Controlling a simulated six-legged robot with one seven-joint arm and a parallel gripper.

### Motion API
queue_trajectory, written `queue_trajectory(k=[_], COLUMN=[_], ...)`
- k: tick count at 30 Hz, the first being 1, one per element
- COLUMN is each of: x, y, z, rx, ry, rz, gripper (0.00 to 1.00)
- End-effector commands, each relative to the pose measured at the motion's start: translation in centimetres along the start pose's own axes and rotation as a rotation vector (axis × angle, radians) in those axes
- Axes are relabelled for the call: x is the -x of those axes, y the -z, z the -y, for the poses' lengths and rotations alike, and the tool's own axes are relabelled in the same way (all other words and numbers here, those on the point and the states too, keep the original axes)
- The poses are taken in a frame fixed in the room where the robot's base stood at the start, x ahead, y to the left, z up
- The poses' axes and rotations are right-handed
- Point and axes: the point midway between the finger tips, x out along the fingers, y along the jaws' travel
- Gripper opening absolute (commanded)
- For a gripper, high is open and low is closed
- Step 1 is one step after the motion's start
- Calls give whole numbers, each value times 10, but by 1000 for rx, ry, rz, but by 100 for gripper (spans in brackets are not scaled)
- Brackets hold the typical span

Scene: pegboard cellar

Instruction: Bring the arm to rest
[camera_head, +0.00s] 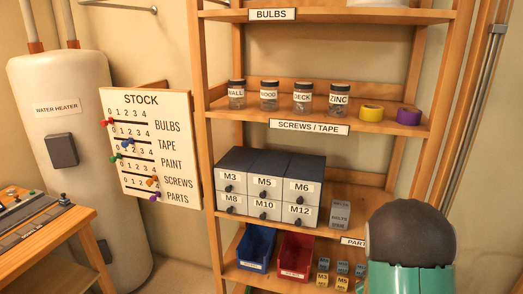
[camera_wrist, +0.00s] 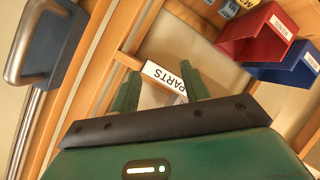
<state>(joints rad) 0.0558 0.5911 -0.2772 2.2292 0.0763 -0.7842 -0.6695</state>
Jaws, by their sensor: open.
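My gripper (camera_wrist: 160,92) shows in the wrist view with its two green fingers apart and nothing between them. Behind the fingers is the shelf edge with the PARTS label (camera_wrist: 166,76), seen turned over. Whether the fingers touch the shelf I cannot tell. In the head view my arm, green with a dark rounded top, stands at the lower right and covers part of the PARTS label (camera_head: 353,242). The gripper's fingers are not visible in the head view.
A wooden shelf unit (camera_head: 205,150) holds jars, tape rolls, a drawer cabinet (camera_head: 268,187), a blue bin (camera_head: 256,248) and a red bin (camera_head: 296,256). A STOCK board (camera_head: 150,150), a water heater (camera_head: 62,130) and a bench (camera_head: 45,240) stand left. A blue-grey object (camera_wrist: 45,40) is near the gripper.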

Motion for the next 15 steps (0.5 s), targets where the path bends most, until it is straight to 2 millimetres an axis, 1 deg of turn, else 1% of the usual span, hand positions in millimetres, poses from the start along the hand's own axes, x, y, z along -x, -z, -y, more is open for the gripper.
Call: queue_trajectory(k=[1,5,6,8,11,14,15], x=[11,40,50,67,97,130,144], y=[17,48,57,70,89,105,111], z=[-5,-10,-10,-12,-13,-14,-14], rx=[-41,-138,-166,-205,-263,-314,-332], ry=[23,102,127,164,225,283,306], rz=[2,33,43,59,86,115,128], gripper=[46,46,46,46,46,46,46])
